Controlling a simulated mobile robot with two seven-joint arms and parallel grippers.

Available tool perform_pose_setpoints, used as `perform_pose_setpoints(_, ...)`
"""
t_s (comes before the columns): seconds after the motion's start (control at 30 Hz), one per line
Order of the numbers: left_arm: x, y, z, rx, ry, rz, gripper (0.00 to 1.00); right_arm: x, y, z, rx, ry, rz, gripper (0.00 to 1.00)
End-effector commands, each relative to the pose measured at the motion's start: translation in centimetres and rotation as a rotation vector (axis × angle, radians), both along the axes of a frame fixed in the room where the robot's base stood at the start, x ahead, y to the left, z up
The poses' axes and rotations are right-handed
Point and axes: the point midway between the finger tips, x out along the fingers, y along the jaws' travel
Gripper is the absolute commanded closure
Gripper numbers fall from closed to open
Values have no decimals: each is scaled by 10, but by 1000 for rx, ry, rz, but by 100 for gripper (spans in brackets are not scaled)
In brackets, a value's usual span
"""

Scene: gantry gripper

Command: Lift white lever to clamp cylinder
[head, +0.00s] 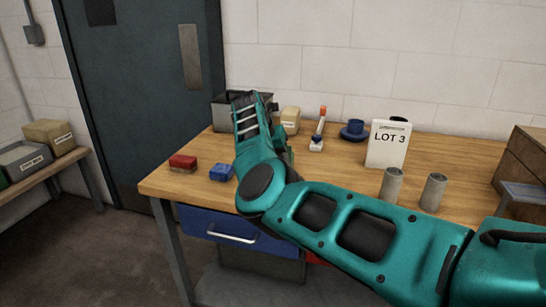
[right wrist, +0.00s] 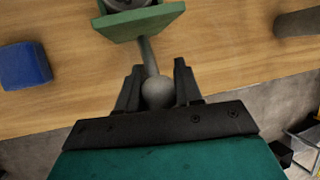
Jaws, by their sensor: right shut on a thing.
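In the head view my right arm covers most of the green fixture (head: 288,160) and hides the lever. My left gripper is not in view.
Two grey cylinders (head: 391,185) stand at the table's right front. A blue block (head: 221,172) and a red block (head: 183,162) lie on the left.

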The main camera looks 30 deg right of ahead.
Motion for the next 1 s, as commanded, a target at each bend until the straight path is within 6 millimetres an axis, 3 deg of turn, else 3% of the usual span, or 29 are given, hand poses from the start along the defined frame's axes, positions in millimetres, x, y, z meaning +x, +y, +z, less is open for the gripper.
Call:
perform_pose_setpoints(0.67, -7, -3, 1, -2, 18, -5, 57, -7, -1, 1, 42, 44, -1, 100)
perform_pose_setpoints(0.7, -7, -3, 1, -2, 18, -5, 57, -7, -1, 1, 42, 45, -1, 61)
perform_pose_setpoints(0.8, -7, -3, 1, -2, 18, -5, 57, -7, -1, 1, 42, 43, -1, 54)
perform_pose_setpoints(1.0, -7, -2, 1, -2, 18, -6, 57, -7, -1, 2, 40, 42, -1, 54)
